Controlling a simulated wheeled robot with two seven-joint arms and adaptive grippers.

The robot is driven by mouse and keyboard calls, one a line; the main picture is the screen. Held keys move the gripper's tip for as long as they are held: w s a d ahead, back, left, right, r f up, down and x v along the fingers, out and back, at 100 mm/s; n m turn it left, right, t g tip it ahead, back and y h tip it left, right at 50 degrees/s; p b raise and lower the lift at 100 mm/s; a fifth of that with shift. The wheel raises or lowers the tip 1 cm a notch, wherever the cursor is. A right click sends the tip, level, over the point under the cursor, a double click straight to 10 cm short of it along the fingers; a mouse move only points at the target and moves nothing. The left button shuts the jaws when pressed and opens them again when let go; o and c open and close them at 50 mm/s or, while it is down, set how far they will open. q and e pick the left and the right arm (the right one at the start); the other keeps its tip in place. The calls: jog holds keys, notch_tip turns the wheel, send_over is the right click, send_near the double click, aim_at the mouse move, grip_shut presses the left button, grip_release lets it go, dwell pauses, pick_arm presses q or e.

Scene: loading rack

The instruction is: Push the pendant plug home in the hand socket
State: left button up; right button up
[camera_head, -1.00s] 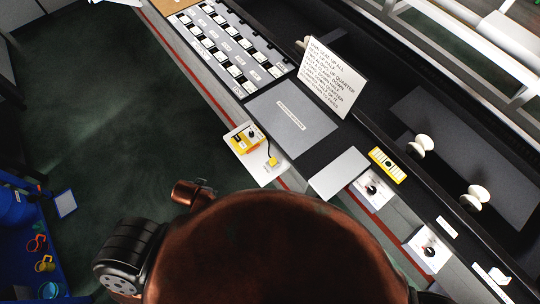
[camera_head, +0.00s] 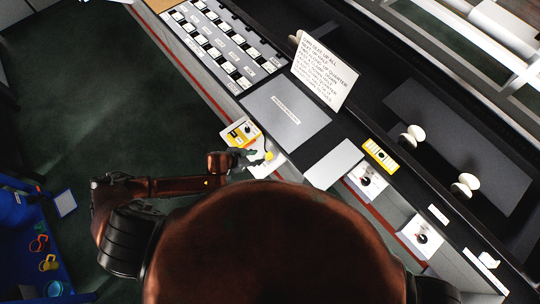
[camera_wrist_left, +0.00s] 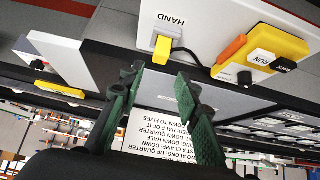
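The yellow plug (camera_head: 269,156) sits at the hand socket on a white plate (camera_head: 262,171) beside the desk edge, with a dark cable. In the left wrist view the plug (camera_wrist_left: 162,48) stands below the word HAND; how deep it sits I cannot tell. My left gripper (camera_head: 250,153) is close to the plug. Its green fingers (camera_wrist_left: 160,82) are apart, with nothing between them. My right gripper is not seen.
A lettered sign card (camera_head: 325,72) stands on the black desk. A grey blank panel (camera_head: 287,112) and a bank of white switches (camera_head: 215,45) lie behind the plate. Knob plates (camera_head: 367,181) stand to the right.

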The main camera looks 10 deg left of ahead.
aim_at(267, 155)
pick_arm(q)
jog(key=b+x, duration=0.7)
jog(key=x, duration=0.1)
jog(key=shift+f, duration=0.35)
jog(key=shift+b+x, duration=0.45)
jog(key=shift+x, duration=0.3)
grip_shut()
notch_tip(267, 155, up, 8)
jog(key=p, duration=0.8)
